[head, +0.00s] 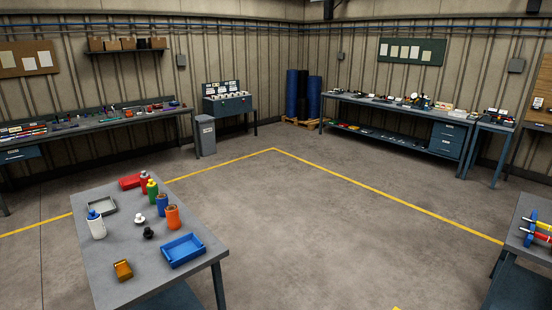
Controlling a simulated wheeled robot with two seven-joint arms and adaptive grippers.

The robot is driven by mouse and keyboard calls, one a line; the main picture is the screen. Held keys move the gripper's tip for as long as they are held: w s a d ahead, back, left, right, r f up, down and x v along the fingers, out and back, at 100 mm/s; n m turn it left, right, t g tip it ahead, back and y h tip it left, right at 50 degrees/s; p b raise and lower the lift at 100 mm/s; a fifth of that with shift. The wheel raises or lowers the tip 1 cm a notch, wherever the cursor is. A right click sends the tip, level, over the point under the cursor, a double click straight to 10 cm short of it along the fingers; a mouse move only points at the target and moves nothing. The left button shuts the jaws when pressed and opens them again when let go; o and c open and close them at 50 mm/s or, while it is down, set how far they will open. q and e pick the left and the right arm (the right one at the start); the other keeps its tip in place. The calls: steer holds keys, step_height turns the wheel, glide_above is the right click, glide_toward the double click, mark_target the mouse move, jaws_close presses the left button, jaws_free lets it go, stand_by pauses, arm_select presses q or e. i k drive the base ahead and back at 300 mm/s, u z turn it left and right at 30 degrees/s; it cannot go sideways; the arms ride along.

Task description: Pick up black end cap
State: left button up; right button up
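A small black end cap (148,233) sits on the grey table (110,265) at the lower left of the head view. It lies just below a small white cap (139,219) and to the left of the blue tray (183,250). Nothing covers it. Neither of my grippers shows in the head view.
The table also holds a white bottle (97,227), a grey tray (102,206), a red tray (131,182), an orange bottle (172,217), a yellow-brown block (123,270) and several other bottles. Open floor (320,230) lies to its right. Workbenches (395,115) line the walls.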

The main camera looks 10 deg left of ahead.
mark_target(147, 233)
steer(key=i, duration=7.25)
steer(key=u, duration=4.55)
steer(key=i, duration=0.5)
steer(key=u, duration=0.05)
